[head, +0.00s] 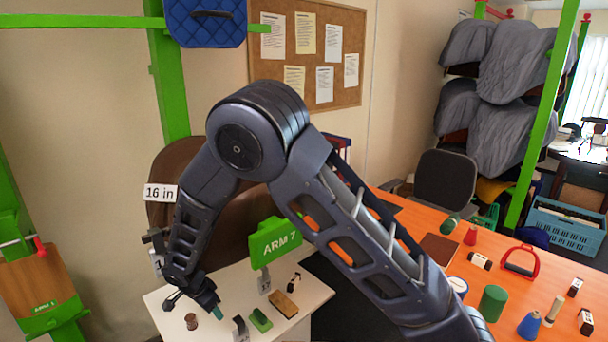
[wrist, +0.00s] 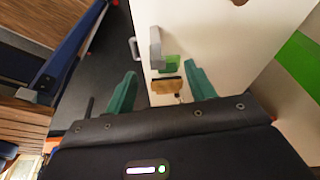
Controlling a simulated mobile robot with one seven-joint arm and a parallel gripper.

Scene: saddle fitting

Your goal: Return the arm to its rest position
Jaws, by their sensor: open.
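My arm rises from the bottom right of the head view, bends at a high elbow and reaches down to the left. My gripper (head: 194,305) hangs over the left part of a small white table (head: 318,292). In the wrist view my gripper (wrist: 162,85) is open, its two green fingertips wide apart with nothing held. A wooden-topped block (wrist: 167,86), a green block (wrist: 170,63) and a grey piece (wrist: 155,45) show beyond and between the fingers.
A brown saddle (head: 160,165) tagged "16 in" stands behind my forearm. A dark spool (head: 191,321) lies near my gripper. An orange table (head: 480,245) with several items fills the right.

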